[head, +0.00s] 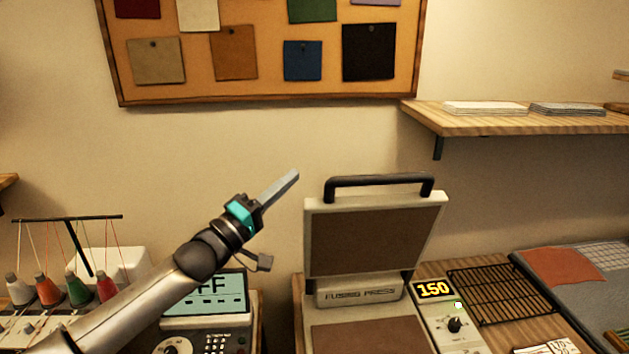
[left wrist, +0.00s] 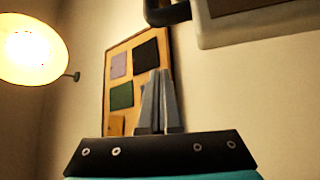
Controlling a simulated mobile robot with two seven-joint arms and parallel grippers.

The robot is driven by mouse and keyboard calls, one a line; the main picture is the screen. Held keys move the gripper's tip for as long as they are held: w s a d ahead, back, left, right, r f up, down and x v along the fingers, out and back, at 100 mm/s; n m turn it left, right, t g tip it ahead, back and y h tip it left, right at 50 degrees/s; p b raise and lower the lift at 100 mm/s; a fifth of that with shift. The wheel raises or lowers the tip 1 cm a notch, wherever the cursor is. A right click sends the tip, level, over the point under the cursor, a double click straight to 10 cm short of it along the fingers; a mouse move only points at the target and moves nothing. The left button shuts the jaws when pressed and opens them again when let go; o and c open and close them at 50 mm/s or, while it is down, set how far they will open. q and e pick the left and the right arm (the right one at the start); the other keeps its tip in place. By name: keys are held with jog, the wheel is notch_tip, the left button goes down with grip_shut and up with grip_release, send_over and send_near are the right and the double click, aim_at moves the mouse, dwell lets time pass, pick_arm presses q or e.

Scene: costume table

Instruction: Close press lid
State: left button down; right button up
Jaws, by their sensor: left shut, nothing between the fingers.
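The fusing press (head: 360,291) stands on the table right of centre in the head view. Its lid (head: 373,238) is raised, with a black handle (head: 378,183) along the top edge. The lower plate (head: 366,338) shows below, cut by the frame edge. My left gripper (head: 287,181) is left of the lid, near handle height, shut and empty, apart from the press. In the left wrist view, the closed fingers (left wrist: 159,100) point up the picture, and part of the lid (left wrist: 250,25) with a bit of the handle (left wrist: 167,12) is at the top right. My right gripper is out of view.
A control box (head: 440,305) reading 150 stands right of the press, beside a black wire rack (head: 500,293). A machine with a lit display (head: 205,295) and several thread spools (head: 77,290) are at left. A wooden shelf (head: 520,123) juts from the wall at upper right.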

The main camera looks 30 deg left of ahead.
aim_at(315, 204)
pick_arm(q)
jog(key=w+d+p, duration=0.1)
jog(key=w+d, duration=0.2)
jog(key=shift+w+d+r+p, duration=0.15)
jog(key=shift+d+p, duration=0.1)
jog(key=shift+p, duration=0.15)
jog(key=shift+s+d+f, duration=0.2)
jog(key=shift+d+f, duration=0.05)
jog(key=shift+d, duration=0.15)
jog(key=shift+d+f, duration=0.1)
